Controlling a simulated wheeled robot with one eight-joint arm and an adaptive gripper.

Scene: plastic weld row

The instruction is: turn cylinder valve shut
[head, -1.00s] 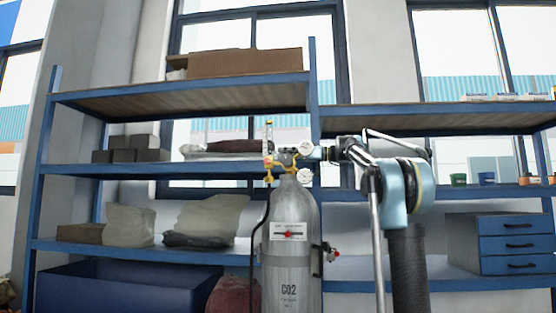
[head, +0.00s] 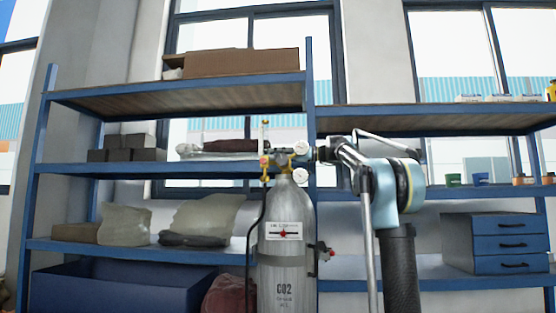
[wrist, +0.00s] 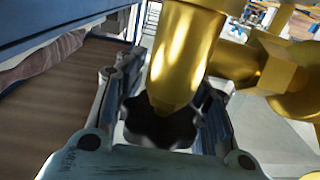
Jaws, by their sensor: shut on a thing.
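The grey CO2 cylinder (head: 285,265) stands upright in front of the shelves. In the wrist view the dark lobed handwheel (wrist: 160,125) lies between my fingers, at the end of the brass valve body (wrist: 185,55). My gripper (wrist: 168,108) is shut on this handwheel, with a finger on either side. In the head view my gripper (head: 288,158) reaches the valve from the right; the gauges and gripper partly hide the handwheel there.
Blue shelving with wooden boards (head: 180,93) stands behind the cylinder. A dark hose (head: 250,240) hangs along its left side. A red fitting (head: 331,252) sticks out at its right. A blue drawer unit (head: 510,243) is on the right shelf.

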